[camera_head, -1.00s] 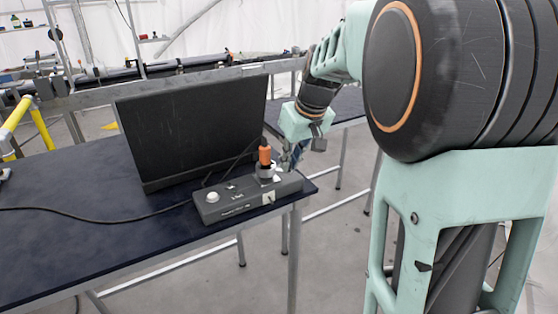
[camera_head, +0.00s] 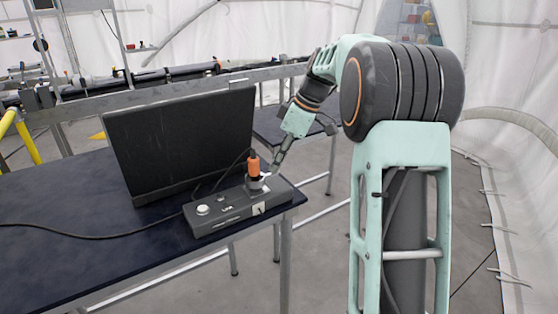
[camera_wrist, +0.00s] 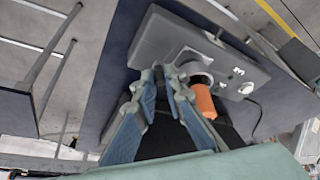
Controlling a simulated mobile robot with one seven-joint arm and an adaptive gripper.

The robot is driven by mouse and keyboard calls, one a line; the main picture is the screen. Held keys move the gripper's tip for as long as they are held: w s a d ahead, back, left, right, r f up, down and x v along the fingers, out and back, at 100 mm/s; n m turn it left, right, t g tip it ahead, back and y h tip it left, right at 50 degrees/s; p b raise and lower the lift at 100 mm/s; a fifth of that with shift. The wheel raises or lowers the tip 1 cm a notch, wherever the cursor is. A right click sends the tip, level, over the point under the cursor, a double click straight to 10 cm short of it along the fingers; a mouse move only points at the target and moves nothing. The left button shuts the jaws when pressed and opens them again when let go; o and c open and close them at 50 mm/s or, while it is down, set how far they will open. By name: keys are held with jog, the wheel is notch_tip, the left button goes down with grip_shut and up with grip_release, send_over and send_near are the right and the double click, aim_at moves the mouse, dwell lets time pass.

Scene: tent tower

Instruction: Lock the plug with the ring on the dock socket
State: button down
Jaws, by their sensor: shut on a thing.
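The grey dock (camera_head: 235,208) lies on the front right corner of the dark table. The orange plug (camera_head: 253,166) stands upright in the dock's socket, with a cable leaving its top. A pale ring (camera_head: 257,185) is around the plug's base. My gripper (camera_head: 270,173) comes down from the upper right to the ring's right side. In the wrist view the fingertips (camera_wrist: 160,74) are close together beside the ring (camera_wrist: 189,68) and the orange plug (camera_wrist: 205,101). The gripper is shut on the ring's edge; the exact contact is small and partly hidden by the fingers.
A large black panel (camera_head: 180,140) stands on the table (camera_head: 70,245) right behind the dock. A black cable (camera_head: 60,230) runs across the tabletop to the left. A metal rail (camera_head: 170,91) and a second table (camera_head: 285,128) are behind.

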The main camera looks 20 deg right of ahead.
jog(key=shift+w+n, duration=0.2)
jog(key=shift+n, duration=0.1)
jog(key=c, duration=2)
grip_release()
jog(key=v, duration=1.2)
